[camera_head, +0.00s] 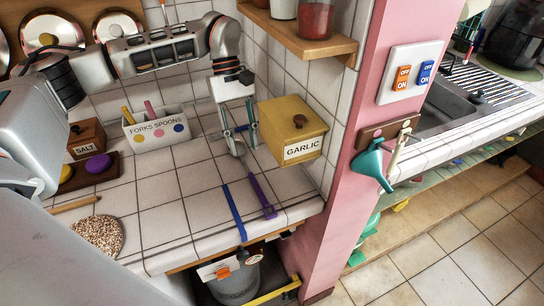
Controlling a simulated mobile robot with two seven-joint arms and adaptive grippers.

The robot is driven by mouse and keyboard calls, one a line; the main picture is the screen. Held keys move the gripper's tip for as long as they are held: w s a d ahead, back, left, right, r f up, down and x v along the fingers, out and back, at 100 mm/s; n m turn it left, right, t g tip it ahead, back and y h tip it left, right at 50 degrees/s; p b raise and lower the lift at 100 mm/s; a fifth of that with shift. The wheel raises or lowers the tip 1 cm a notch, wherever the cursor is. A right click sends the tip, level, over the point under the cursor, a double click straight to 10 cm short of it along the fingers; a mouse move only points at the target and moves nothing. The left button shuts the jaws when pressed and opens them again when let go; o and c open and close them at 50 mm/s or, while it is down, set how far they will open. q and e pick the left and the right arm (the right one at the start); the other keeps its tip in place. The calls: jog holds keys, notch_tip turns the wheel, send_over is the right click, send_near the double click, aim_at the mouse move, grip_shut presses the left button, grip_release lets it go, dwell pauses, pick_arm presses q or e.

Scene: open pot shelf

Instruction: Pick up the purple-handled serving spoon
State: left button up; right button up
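The purple-handled serving spoon (262,195) appears to lie on the white tiled counter. Its purple handle points toward the front edge, and a grey bowl in line with it shows between my fingers. My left gripper (240,143) points down over that bowl end, with its two fingers apart on either side. I cannot tell whether the fingers touch the spoon. The purple handle is clear of the gripper. My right gripper is not in view.
A blue strip (235,212) lies left of the purple handle. The yellow garlic box (292,128) stands close to the right of my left gripper, beside the wall. The forks-and-spoons holder (155,128) and salt box (86,138) stand left. A wooden shelf (301,38) hangs above.

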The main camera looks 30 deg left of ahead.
aim_at(250, 172)
pick_arm(q)
jog(key=shift+w+a, duration=0.3)
jog(key=shift+w, duration=0.65)
jog(key=shift+s+d+f, duration=0.1)
jog(key=shift+s+f, duration=0.15)
jog(key=shift+s, duration=0.05)
jog(key=shift+x, duration=0.9)
jog(key=x, duration=0.4)
jog(key=shift+s, duration=0.25)
jog(key=shift+f, duration=0.6)
jog(key=shift+f, duration=0.15)
grip_shut()
